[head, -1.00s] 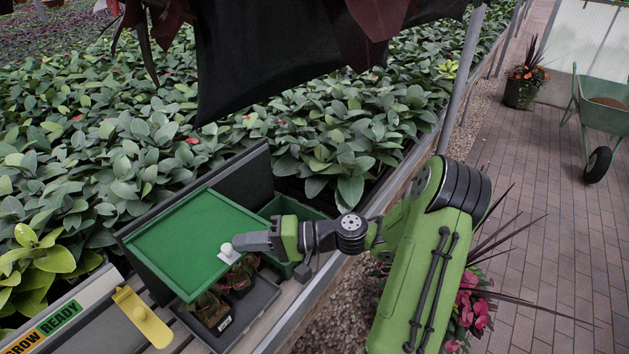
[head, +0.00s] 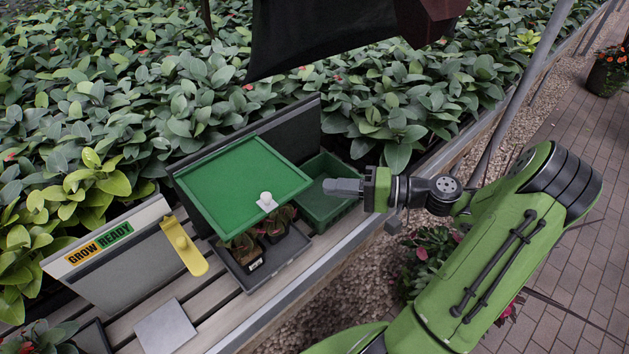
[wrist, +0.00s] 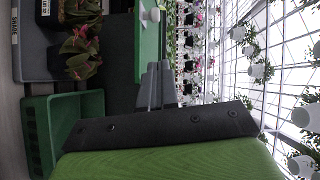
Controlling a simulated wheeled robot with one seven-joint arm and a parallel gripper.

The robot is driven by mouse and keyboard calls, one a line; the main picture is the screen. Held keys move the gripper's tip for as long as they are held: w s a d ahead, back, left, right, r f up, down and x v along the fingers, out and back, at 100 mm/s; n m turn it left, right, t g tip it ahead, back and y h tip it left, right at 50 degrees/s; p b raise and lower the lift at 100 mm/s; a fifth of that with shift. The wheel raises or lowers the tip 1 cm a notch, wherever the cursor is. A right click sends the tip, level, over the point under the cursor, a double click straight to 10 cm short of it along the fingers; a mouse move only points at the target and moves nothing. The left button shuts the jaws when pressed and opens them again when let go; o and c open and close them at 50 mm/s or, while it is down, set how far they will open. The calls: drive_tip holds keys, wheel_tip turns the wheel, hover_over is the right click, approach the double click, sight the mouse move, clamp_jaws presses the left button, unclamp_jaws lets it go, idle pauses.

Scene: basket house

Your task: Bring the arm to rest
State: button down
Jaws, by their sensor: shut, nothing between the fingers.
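My gripper (head: 343,188) is shut and empty. In the head view it hangs over the green crate (head: 318,222), to the right of the green lid (head: 238,182) and apart from its white knob (head: 267,202). My arm reaches in from the right. In the wrist view the closed fingers (wrist: 157,88) point up the picture, beside the edge of the green panel (wrist: 149,50) with its white knob (wrist: 152,15). The crate shows at the lower left there (wrist: 40,135).
Small potted plants (head: 245,250) stand in a grey tray (head: 283,258) partly under the lid. A yellow handle (head: 185,247), a GROW READY sign (head: 100,243) and a grey plate (head: 165,328) are to the left. Dense plants fill the back; brick paving (head: 580,230) lies at right.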

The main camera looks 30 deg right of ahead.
drive_tip(key=s+a+n+g+h, duration=0.5)
drive_tip(key=a+g+h, duration=0.25)
drive_tip(key=a, duration=0.35)
drive_tip(key=s+r+n+t+h, duration=0.1)
drive_tip(key=s+r+h, duration=0.4)
drive_tip(key=s, duration=0.6)
wheel_tip(320, 180, up, 2)
drive_tip(key=shift+s+d+r+n+t, duration=0.2)
drive_tip(key=shift+n+t, duration=0.1)
drive_tip(key=shift+t, duration=0.55)
drive_tip(key=shift+h, duration=0.25)
